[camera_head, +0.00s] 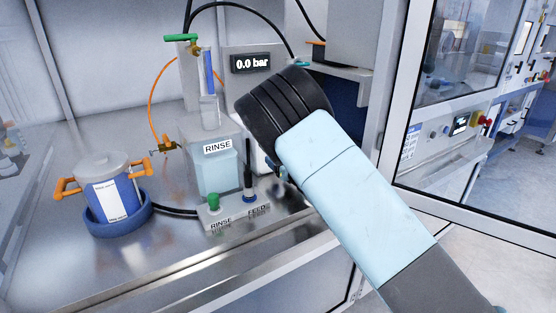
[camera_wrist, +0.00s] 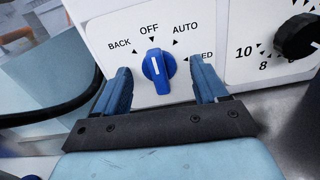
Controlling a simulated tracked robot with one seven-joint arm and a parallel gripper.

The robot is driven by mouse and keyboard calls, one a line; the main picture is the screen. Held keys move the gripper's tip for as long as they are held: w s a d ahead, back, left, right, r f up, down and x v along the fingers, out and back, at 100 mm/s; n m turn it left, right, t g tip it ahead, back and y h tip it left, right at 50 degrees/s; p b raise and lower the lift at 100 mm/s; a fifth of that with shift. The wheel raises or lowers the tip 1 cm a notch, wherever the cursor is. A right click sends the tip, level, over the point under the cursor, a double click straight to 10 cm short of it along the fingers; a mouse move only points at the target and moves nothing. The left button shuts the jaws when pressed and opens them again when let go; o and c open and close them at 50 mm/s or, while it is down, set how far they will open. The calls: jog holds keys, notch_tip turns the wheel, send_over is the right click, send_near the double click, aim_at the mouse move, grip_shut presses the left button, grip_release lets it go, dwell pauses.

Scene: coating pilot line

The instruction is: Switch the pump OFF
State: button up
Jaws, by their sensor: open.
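The pump's selector knob (camera_wrist: 158,70) is blue with a white pointer line, on a white panel (camera_wrist: 105,28) in the wrist view. Its line points up at the OFF mark, between BACK on the left and AUTO on the right. A label ending in "ED" is partly hidden by the right finger. My gripper (camera_wrist: 160,66) is open, one blue finger on each side of the knob, with a visible gap on both sides. In the head view, my arm hides the knob and most of the white pump housing (camera_head: 263,154).
A black dial (camera_wrist: 297,37) with numbers is right of the knob. Left of my arm stand a RINSE vessel (camera_head: 216,172), a valve base (camera_head: 235,208) and a blue-white pot (camera_head: 112,193) with orange clamps. The front bench is clear.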

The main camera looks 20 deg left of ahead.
jog(key=shift+s, duration=0.1)
jog(key=shift+v, duration=2.9)
jog(key=shift+r, duration=0.1)
jog(key=shift+d, duration=0.1)
